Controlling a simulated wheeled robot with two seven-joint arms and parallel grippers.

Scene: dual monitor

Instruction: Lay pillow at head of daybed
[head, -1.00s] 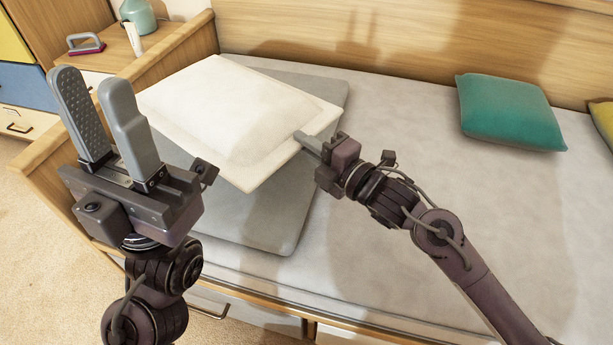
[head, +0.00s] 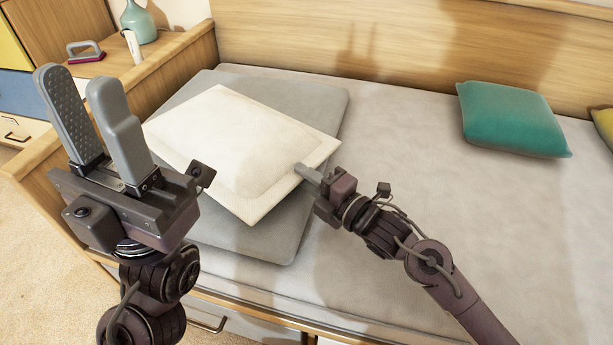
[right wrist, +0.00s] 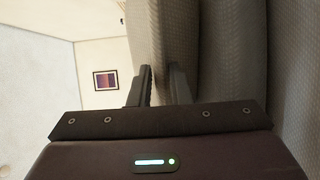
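The white pillow (head: 235,140) is tilted above the left end of the daybed (head: 400,220), over a flat grey cushion (head: 310,100). My right gripper (head: 303,170) is shut on the pillow's right edge. In the right wrist view its fingers (right wrist: 160,85) are close together around the fabric edge. I cannot tell whether the pillow's underside touches the grey cushion. My left gripper (head: 90,95) points up in front of the pillow's left side, fingers apart and empty, and hides part of that side.
A wooden headboard panel (head: 400,50) runs along the back. A teal cushion (head: 512,118) and a yellow one (head: 603,125) lie at the right. A wooden end panel (head: 50,200) borders the left. The daybed's middle is clear.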

